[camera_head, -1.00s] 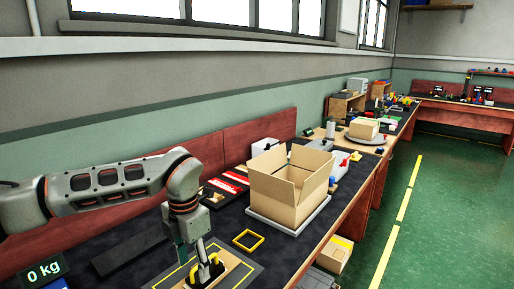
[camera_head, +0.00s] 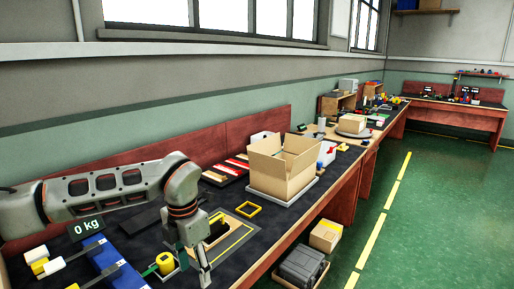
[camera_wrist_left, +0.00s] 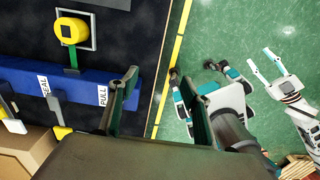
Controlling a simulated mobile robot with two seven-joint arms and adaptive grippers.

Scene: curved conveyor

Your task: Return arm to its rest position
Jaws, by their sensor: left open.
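My left gripper (camera_head: 193,266) hangs from the arm that comes in from the left in the head view. Its fingers point down near the front edge of the dark workbench (camera_head: 138,240). In the left wrist view the gripper (camera_wrist_left: 163,82) shows its two fingers apart with nothing between them. A wooden block with a black and yellow-handled part (camera_head: 216,232) stands on a yellow-lined mat behind the gripper, partly hidden by the wrist.
A blue bar (camera_head: 106,262) labelled PULL and a yellow round piece (camera_head: 165,263) lie left of the gripper. Green floor lies right.

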